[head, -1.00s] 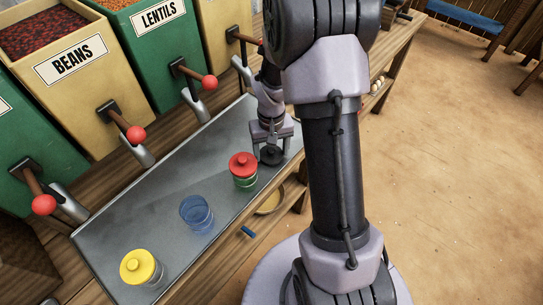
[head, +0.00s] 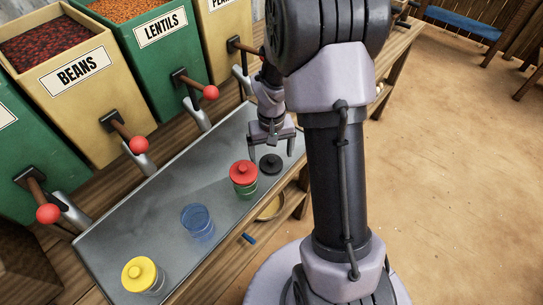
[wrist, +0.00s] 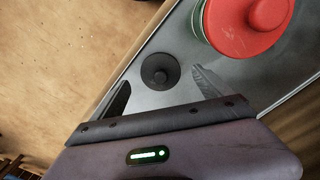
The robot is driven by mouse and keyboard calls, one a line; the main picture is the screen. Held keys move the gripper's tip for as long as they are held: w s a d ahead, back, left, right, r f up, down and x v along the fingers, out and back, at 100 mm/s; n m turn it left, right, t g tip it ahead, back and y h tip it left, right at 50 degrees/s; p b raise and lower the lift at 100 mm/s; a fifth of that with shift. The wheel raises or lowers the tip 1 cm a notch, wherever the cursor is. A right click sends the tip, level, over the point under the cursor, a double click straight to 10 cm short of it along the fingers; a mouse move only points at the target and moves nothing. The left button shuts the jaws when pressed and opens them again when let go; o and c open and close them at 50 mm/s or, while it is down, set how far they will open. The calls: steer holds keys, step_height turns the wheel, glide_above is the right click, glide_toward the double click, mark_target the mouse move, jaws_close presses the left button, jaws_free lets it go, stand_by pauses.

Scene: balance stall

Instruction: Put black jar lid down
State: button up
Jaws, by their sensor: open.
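The black jar lid (head: 271,164) lies on the grey metal counter top (head: 150,215), just right of the jar with the red lid (head: 243,173). In the wrist view the black lid (wrist: 160,71) lies knob up near the counter's edge, with the red-lidded jar (wrist: 246,22) close by. My gripper (head: 271,150) is open and empty above and behind the black lid. In the wrist view its two fingers (wrist: 160,92) stand apart, with the lid beyond and between them, not touching it.
An open clear blue jar (head: 197,221) and a jar with a yellow lid (head: 142,274) stand further left on the counter. Bins with red-knobbed levers (head: 139,145) line the back. A pan (head: 270,208) sits on the lower shelf.

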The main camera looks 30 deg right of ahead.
mark_target(270, 161)
steer(key=s+a+r+t+p, duration=0.1)
steer(key=a+r, duration=0.2)
steer(key=r, duration=0.6)
steer(key=s+a+r+t+p, duration=0.1)
steer(key=s+a+r+p, duration=0.15)
steer(key=r, duration=0.75)
steer(key=s+a+r+t+y, duration=0.1)
steer(key=s+a+r+t, duration=0.1)
steer(key=s+a+r, duration=0.2)
steer(key=s+a+r+m+t+y+b, duration=0.1)
steer(key=s+a+r, duration=0.3)
steer(key=s, duration=0.5)
steer(key=a, duration=0.2)
steer(key=shift+a+r+t, duration=0.2)
steer(key=shift+a+t, duration=0.15)
steer(key=shift+t, duration=0.05)
steer(key=shift+s, duration=0.1)
